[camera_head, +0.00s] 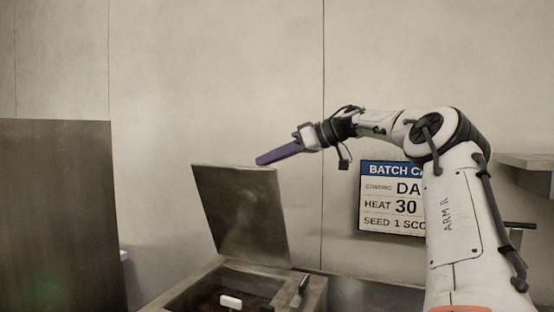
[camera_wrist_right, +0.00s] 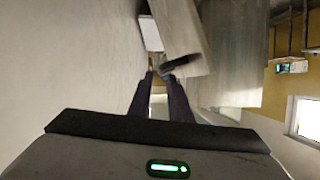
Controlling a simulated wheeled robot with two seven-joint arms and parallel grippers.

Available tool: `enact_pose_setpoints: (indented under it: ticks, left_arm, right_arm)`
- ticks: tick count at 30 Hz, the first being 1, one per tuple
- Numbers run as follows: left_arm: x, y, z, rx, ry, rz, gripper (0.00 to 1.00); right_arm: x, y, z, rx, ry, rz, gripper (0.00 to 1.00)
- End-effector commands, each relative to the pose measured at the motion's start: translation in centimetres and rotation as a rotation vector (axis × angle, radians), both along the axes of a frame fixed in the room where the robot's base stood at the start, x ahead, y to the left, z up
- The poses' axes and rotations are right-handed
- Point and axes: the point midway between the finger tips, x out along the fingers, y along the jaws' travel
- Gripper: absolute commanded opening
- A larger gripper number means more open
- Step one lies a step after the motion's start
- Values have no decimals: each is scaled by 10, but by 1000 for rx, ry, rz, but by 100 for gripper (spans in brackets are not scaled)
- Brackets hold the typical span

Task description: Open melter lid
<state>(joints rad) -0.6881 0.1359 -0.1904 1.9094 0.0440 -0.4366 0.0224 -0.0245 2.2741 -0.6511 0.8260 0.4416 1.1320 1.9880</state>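The melter lid (camera_head: 240,215) is a flat grey metal panel. It stands raised and leaning back behind the melter (camera_head: 315,292), whose top opening shows dark inside. My right gripper (camera_head: 262,160) has dark purple fingers and is at the lid's top edge in the head view; I cannot tell whether it touches. In the right wrist view the two fingers (camera_wrist_right: 157,80) stand apart with a gap between them and nothing clearly held. A dark piece (camera_wrist_right: 181,64) shows just beyond the right-hand fingertip, against grey panels. My left gripper is not in view.
A small white block (camera_head: 231,301) shows at the melter opening, and a dark upright handle (camera_head: 303,285) at its right rim. A tall dark panel (camera_head: 55,215) stands at left. A batch card sign (camera_head: 390,205) hangs behind my right arm. A shelf (camera_head: 530,161) is at far right.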

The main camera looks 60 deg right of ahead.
Motion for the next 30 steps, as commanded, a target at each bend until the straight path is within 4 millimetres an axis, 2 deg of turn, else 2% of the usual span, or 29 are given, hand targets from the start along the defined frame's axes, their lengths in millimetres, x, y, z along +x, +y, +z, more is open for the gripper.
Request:
enact_pose_setpoints:
  ticks: [6, 18, 23, 30]
  left_arm:
    - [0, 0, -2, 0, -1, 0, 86]
    - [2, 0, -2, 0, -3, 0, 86]
    - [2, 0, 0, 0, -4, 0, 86]
    - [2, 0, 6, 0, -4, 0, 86]
  right_arm:
    - [-22, -3, 9, -1, 0, 0, 18]
    - [-23, -3, 10, 0, 2, 0, 18]
    - [-13, -1, 5, 0, 4, 1, 18]
    - [27, 4, -11, -1, 7, 3, 18]
